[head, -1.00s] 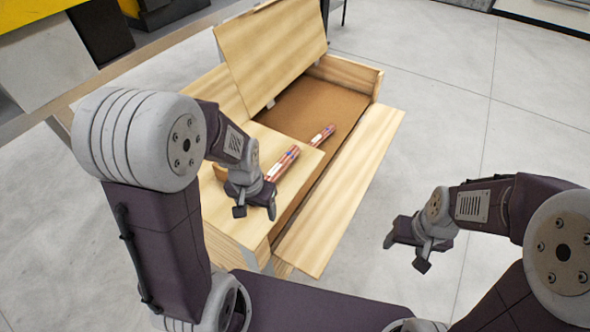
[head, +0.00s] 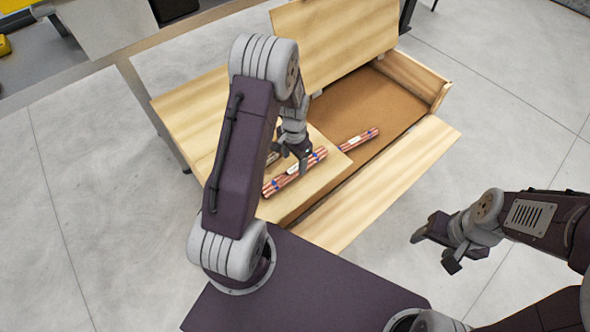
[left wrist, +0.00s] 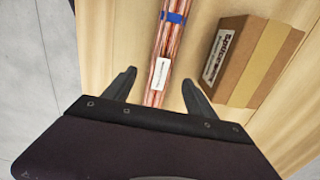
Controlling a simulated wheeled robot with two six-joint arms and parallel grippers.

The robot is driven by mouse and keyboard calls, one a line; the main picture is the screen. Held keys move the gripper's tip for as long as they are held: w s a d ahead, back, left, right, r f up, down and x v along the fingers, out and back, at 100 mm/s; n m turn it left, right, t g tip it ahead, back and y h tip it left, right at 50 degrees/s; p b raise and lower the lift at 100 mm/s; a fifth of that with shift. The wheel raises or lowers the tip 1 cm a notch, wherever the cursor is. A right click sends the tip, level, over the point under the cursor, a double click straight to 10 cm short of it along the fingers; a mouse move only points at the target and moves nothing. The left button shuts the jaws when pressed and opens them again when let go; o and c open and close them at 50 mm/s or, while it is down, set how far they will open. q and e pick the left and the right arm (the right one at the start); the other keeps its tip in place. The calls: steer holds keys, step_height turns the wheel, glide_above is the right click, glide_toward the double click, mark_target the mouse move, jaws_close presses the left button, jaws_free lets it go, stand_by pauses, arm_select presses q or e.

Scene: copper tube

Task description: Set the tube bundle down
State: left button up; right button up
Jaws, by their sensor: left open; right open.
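A copper tube bundle (head: 285,182) with blue bands lies on the flat wooden top at the near end of the crate. My left gripper (head: 301,164) is open right at this bundle. In the left wrist view the bundle, with a white label (left wrist: 161,73), runs between the two spread fingers (left wrist: 160,77), which are not closed on it. A second tube bundle (head: 360,139) lies farther right, over the crate's brown interior. My right gripper (head: 433,246) is open and empty, well right of the crate.
The wooden crate (head: 395,185) has a raised lid panel (head: 335,40) at the back and a brown-floored compartment (head: 370,105). A cardboard box (left wrist: 252,62) sits beside the bundle in the left wrist view. Grey floor is clear to the right.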

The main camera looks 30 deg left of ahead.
mark_target(295, 168)
arm_select(q)
steer(key=shift+w+d+f, duration=0.15)
steer(key=shift+w+f, duration=0.15)
steer(key=shift+f, duration=0.2)
step_height(295, 168, down, 5)
steer(key=shift+r, duration=0.25)
jaws_close()
